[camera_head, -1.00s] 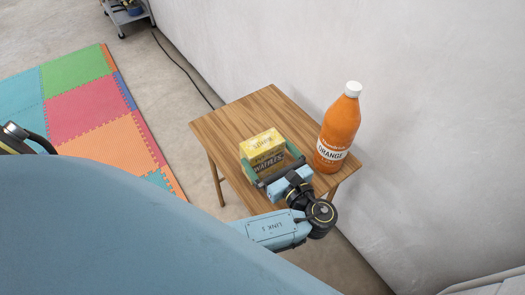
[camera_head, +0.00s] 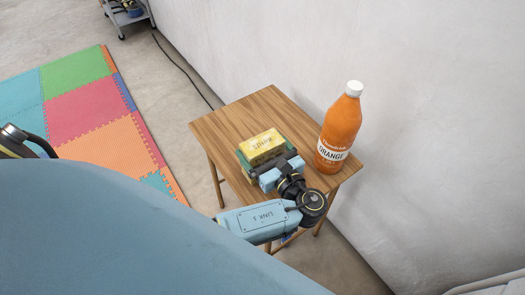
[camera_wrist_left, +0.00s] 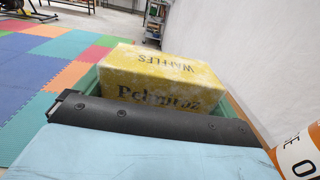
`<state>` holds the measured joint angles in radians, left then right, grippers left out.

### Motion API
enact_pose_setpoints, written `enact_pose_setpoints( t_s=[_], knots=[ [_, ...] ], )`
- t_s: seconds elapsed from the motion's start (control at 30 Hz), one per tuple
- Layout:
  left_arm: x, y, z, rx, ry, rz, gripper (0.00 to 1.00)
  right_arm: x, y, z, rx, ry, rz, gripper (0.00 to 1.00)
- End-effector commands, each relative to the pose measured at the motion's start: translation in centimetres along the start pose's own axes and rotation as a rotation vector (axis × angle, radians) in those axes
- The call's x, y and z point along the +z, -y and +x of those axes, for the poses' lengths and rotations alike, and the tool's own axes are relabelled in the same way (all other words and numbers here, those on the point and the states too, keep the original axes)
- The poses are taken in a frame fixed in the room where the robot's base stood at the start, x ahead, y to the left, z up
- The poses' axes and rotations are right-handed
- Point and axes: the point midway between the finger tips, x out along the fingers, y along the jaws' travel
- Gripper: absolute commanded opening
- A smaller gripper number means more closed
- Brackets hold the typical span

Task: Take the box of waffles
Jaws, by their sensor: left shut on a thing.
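The yellow box of waffles (camera_head: 264,143) is at the middle of the small wooden table (camera_head: 232,122) in the head view. My left gripper (camera_head: 268,164) is shut on it, with its green fingers along the two sides and its palm close to the near face. The palm and fingers hide the lower part of the box, so I cannot tell whether its base touches the table. In the left wrist view, the box (camera_wrist_left: 160,75) fills the space between the fingers, and its lettering shows. My right gripper is not in view.
A tall orange juice bottle (camera_head: 340,130) stands on the table just right of my left gripper, near the white wall (camera_head: 430,120). Coloured foam mats (camera_head: 95,110) lie on the floor to the left. The table's far left part is clear.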

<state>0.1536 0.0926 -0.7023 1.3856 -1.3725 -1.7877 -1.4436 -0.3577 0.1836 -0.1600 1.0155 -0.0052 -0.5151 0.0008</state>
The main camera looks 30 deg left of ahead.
Motion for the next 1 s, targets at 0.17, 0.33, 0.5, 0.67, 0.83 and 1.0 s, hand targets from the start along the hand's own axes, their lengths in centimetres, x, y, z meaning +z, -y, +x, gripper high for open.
enact_pose_setpoints(
  t_s=[0.17,0.33,0.5,0.67,0.83,1.0],
  knots=[
    [0.4,0.0,0.0,0.0,0.0,-0.001,0.66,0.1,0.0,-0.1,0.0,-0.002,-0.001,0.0],
    [1.5,0.0,0.0,0.0,0.0,-0.003,0.66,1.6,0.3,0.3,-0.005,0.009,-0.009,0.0],
    [3.4,0.0,0.0,0.0,0.0,-0.004,0.66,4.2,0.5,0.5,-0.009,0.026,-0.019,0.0],
    [5.4,0.0,0.0,0.0,0.0,-0.003,0.66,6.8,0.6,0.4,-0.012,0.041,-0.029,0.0],
    [8.6,0.0,0.0,0.0,0.001,-0.005,0.66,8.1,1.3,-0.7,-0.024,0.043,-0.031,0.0],
    [9.9,0.0,0.0,0.0,0.0,-0.003,0.66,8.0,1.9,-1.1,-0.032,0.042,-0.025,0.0]
  ],
)
